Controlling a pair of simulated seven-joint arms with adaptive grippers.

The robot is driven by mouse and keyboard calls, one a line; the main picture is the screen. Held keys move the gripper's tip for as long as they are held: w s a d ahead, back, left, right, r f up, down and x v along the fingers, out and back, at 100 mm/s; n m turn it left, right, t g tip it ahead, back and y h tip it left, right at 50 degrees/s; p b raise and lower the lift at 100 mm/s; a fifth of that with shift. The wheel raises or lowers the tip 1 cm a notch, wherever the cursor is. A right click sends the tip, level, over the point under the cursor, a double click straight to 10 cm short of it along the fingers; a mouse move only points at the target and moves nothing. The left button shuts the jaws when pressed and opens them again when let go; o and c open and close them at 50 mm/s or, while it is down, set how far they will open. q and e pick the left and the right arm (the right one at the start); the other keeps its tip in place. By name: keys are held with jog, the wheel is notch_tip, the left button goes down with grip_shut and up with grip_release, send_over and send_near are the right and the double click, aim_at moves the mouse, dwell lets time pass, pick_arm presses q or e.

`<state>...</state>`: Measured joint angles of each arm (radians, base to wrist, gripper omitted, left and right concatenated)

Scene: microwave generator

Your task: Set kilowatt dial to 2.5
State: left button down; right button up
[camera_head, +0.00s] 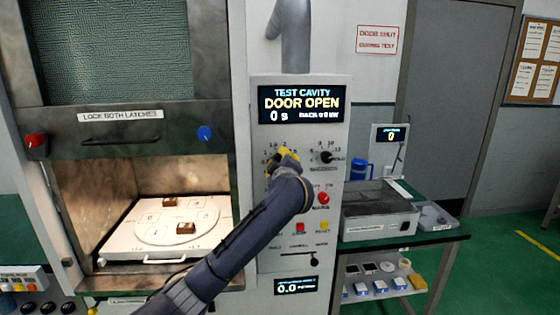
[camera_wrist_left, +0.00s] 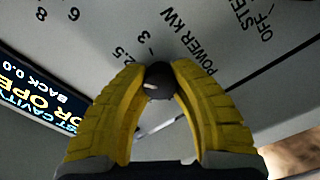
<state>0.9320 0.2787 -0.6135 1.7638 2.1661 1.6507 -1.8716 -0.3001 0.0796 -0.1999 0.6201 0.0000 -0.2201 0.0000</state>
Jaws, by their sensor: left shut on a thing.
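The kilowatt dial (camera_wrist_left: 158,84) is a small black knob on the grey control panel, beside the lettering "POWER KW", "2.5" and "3" in the left wrist view. A small pale mark shows on it, but I cannot tell which number it points to. My left gripper (camera_wrist_left: 160,72) has its yellow fingers shut on the dial, one on each side. In the head view my left gripper (camera_head: 286,157) is against the upper left of the panel and hides the dial and part of its scale. My right gripper is not in view.
The panel display (camera_head: 303,103) reads "DOOR OPEN" and 0 s. A second black knob (camera_head: 325,157) sits just right of my gripper, with a red knob (camera_head: 323,199) and buttons below. The open cavity at left holds a white tray (camera_head: 125,240) with brown blocks.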

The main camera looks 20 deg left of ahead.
pick_arm(q)
jog(key=shift+m, duration=0.6)
jog(key=c, duration=1)
grip_release()
jog(key=shift+o, duration=0.2)
jog(key=v, duration=1.2)
jog(key=shift+a, duration=0.1)
